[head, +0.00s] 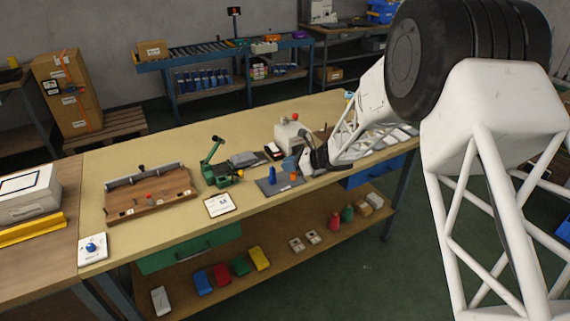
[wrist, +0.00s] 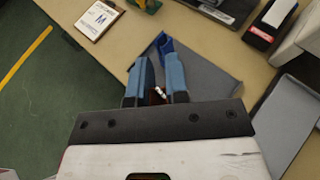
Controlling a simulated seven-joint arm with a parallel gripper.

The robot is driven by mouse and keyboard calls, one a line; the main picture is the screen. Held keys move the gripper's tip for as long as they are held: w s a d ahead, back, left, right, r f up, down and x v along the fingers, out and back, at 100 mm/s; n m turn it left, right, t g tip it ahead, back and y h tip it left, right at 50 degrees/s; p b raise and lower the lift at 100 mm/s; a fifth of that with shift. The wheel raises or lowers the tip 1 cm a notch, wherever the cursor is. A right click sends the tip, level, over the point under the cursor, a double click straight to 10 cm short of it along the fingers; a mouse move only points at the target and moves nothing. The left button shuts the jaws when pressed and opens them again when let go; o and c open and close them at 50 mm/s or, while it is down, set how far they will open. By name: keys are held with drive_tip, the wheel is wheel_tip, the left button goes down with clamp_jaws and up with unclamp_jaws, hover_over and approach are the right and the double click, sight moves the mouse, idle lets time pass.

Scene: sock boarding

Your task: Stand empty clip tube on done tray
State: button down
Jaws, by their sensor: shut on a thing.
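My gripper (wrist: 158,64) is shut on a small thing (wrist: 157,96). Only a dark reddish bit with a white mark shows between the blue fingers, and I cannot tell whether it is the clip tube. In the head view my gripper (head: 296,163) is over the right side of a flat grey tray (head: 268,188). This tray also shows in the wrist view (wrist: 215,75). A blue upright piece (head: 272,174) stands on the tray, just beyond my fingertips in the wrist view (wrist: 164,43). A small orange piece (head: 294,177) shows below my gripper; whether it is held is unclear.
A white card (head: 220,205) lies left of the tray, with a green machine (head: 219,173) behind it. A white device (head: 290,133) stands behind my gripper. A wooden fixture (head: 150,194) is further left. A second grey tray (wrist: 285,120) is at right in the wrist view.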

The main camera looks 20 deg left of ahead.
drive_tip(key=shift+w+a+f, duration=0.1)
drive_tip(key=shift+w+a, duration=0.4)
drive_tip(key=shift+w, duration=0.45)
drive_tip(key=shift+w+a+f, duration=0.1)
drive_tip(key=shift+w+a, duration=0.35)
drive_tip(key=shift+w, duration=0.5)
drive_tip(key=shift+w+a+f, duration=0.1)
drive_tip(key=shift+w+a, duration=0.4)
drive_tip(key=shift+w, duration=0.45)
drive_tip(key=shift+f, duration=0.1)
drive_tip(key=shift+f, duration=1.7)
drive_tip(key=shift+f, duration=0.1)
drive_tip(key=c, duration=1.1)
unclamp_jaws()
drive_tip(key=v, duration=1.2)
